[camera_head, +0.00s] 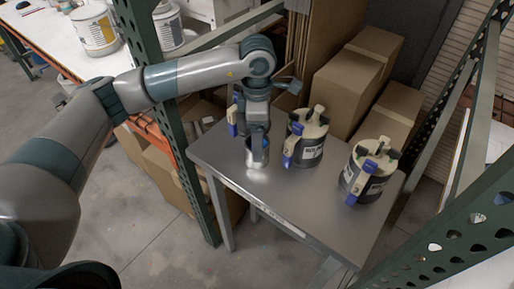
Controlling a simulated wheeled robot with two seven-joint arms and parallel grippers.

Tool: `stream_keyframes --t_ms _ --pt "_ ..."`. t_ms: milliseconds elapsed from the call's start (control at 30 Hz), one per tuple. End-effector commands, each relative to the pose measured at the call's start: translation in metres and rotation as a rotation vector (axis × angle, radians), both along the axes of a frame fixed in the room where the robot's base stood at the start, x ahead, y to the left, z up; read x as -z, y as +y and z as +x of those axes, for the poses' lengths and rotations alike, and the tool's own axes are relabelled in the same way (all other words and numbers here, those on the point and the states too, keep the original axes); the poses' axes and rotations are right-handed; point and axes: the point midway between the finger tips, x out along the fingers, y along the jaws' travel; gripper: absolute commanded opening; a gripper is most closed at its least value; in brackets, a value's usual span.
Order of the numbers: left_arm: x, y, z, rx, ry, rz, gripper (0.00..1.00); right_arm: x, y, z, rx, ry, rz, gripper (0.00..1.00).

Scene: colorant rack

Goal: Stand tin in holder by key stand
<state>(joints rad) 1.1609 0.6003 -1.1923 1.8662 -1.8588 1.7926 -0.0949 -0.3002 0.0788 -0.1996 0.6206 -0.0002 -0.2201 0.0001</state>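My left arm comes in from the left and its gripper (257,133) points down over the metal table (225,147). A small silver tin (257,158), with a bit of blue at its top, is upright right under the gripper, at the fingertips. The fingers appear closed on the tin's upper part. I cannot tell whether the tin's base touches the tabletop. I cannot make out a holder or a key stand for certain. My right gripper is not in view.
Dark canisters with cream tops and blue handles stand on the table: one in the middle (312,151), one at right (376,183), one partly hidden behind my gripper. A green rack post (180,128) rises left of the table. The table's front is clear.

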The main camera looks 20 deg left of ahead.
Motion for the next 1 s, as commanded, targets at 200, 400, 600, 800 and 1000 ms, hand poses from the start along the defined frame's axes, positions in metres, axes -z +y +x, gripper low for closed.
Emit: stream_keyframes --t_ms 200,400,600,800,1000 --pt "0.021 0.0 -0.002 -0.001 0.002 0.0 0.78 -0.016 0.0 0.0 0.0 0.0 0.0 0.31" --pt "0.028 0.0 -0.001 0.0 0.0 -0.001 0.78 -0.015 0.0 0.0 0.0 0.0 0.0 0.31" --pt "0.027 0.0 -0.001 0.0 0.0 0.0 0.78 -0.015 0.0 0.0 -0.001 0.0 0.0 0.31" --pt "0.027 0.0 -0.001 0.0 0.0 0.0 0.67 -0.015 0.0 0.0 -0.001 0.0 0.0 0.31" --pt "0.027 0.0 -0.001 0.0 0.0 -0.001 0.22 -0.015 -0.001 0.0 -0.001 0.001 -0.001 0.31"
